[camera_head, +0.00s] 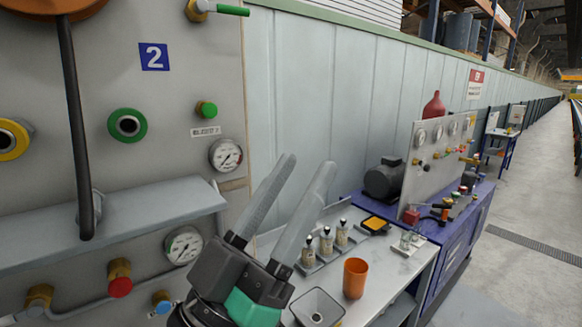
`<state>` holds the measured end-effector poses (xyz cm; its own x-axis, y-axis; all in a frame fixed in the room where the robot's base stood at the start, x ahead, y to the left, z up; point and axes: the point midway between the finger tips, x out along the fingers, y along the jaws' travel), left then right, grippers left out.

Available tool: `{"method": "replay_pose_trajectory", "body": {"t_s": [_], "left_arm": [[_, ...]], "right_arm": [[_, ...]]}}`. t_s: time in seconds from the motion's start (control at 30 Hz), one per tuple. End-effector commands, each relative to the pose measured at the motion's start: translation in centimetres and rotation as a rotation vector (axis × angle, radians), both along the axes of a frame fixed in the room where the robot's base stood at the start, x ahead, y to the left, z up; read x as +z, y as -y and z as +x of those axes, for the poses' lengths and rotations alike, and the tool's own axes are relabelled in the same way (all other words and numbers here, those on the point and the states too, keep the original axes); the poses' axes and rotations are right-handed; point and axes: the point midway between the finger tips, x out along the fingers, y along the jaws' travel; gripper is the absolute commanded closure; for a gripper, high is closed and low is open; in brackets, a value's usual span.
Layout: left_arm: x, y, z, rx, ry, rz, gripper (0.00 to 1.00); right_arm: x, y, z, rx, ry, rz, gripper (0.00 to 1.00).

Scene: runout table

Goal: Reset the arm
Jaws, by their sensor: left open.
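My left gripper (280,207) is in the lower middle of the head view. Its two long grey fingers point up and to the right, spread apart with nothing between them. Its dark and green body sits at the bottom edge. It appears in front of the grey panel and the workbench, and I cannot tell how far it is from them. My right gripper is not in this view.
The workbench (392,271) holds an orange cup (355,278), a square metal tray (317,308), several small bottles (326,242) and a yellow-topped box (375,224). A valve panel (180,100) stands left. A blue bench (455,240) stands beyond. The aisle at right is open floor.

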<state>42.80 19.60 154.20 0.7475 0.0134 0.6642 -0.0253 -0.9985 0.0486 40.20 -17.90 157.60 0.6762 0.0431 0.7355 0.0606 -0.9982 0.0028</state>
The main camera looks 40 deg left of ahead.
Motion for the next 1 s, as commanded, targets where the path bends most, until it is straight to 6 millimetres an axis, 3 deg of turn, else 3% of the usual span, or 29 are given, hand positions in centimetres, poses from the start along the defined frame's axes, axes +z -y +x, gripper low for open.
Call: {"method": "replay_pose_trajectory", "body": {"t_s": [0.03, 0.1, 0.4, 0.53, 0.67, 1.0], "left_arm": [[1.8, 0.8, -1.3, -0.017, 0.051, 0.02, 0.5], [3.1, 1.6, -2.4, -0.031, 0.092, 0.041, 0.5], [3.5, 1.8, -2.7, -0.034, 0.104, 0.048, 0.5], [5.3, 1.7, -2.7, -0.033, 0.103, 0.048, 0.5], [9.7, 1.7, -2.7, -0.033, 0.102, 0.048, 0.5], [25.9, 1.7, -2.7, -0.033, 0.102, 0.047, 0.5]], "right_arm": [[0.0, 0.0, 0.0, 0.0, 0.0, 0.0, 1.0], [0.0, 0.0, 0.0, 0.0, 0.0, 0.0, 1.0], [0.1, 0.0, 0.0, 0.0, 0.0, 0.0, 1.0], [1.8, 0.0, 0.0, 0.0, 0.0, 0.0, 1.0], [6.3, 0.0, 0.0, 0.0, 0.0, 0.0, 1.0], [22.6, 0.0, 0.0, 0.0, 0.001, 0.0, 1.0]]}}
